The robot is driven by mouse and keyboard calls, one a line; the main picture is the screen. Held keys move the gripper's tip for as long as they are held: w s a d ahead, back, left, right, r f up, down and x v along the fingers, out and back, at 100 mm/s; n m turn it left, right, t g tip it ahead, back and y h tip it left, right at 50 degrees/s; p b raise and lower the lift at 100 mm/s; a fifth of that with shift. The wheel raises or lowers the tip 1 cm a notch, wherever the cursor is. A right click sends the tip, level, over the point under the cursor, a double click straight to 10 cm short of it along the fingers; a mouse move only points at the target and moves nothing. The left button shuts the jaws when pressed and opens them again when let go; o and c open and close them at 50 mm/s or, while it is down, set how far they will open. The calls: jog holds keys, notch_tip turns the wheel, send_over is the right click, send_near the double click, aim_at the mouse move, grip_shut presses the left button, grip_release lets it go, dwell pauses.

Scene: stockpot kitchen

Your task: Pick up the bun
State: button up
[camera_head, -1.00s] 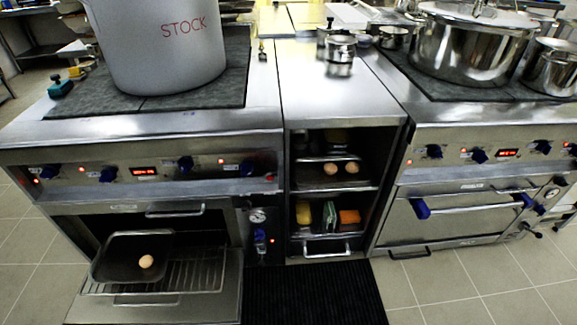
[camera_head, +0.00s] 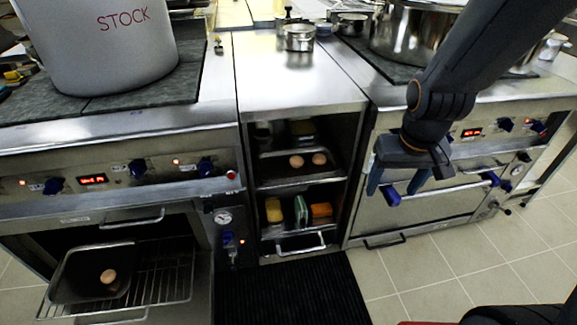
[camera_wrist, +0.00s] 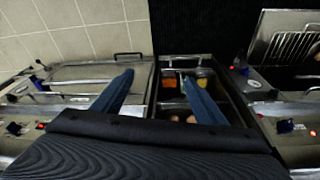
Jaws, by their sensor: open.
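One small round brown bun (camera_head: 108,276) sits in a dark pan (camera_head: 66,286) on the pulled-out rack of the open left oven. Two similar buns (camera_head: 296,161) (camera_head: 319,158) lie on a tray (camera_head: 272,176) on the upper shelf of the middle cabinet. My gripper (camera_head: 396,186) is open and empty, in front of the right oven and to the right of the cabinet. In the wrist view its two blue fingers are spread apart (camera_wrist: 158,84), and the shelf buns (camera_wrist: 191,119) show partly at the edge of my gripper body.
The lower shelf of the cabinet (camera_head: 298,236) holds yellow, green and orange items. A large STOCK pot (camera_head: 95,45) stands on the left stove and a steel pot (camera_head: 400,40) on the right one. A black mat (camera_head: 290,290) and free tiled floor lie in front.

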jog(key=w+a+f+n+t+y+b, duration=0.1)
jog(key=w+a+f+t+b, duration=0.25)
jog(key=w+f, duration=0.45)
jog(key=w+a+f+n+t+y+b, duration=0.15)
jog(key=w+a+f+b, duration=0.35)
jog(key=w, duration=0.6)
jog(key=n+t+y+b, duration=0.3)
jog(key=t+y+b, duration=0.15)
jog(key=b, duration=0.45)
send_near(299, 162)
jog(key=x, duration=0.2)
jog(key=shift+w+a+f+g, duration=0.15)
jog(key=shift+f+g, duration=0.1)
jog(key=shift+w+a+f, duration=0.25)
jog(key=shift+w+a, duration=0.15)
jog(key=shift+w, duration=0.15)
jog(key=b+x, duration=0.1)
jog(key=x, duration=0.5)
jog(key=shift+w+r+b, duration=0.15)
jog(key=shift+w+b, duration=0.2)
jog(key=shift+b, duration=0.05)
jog(key=shift+c, duration=0.2)
jog(key=shift+d, duration=0.1)
jog(key=c, duration=1.1)
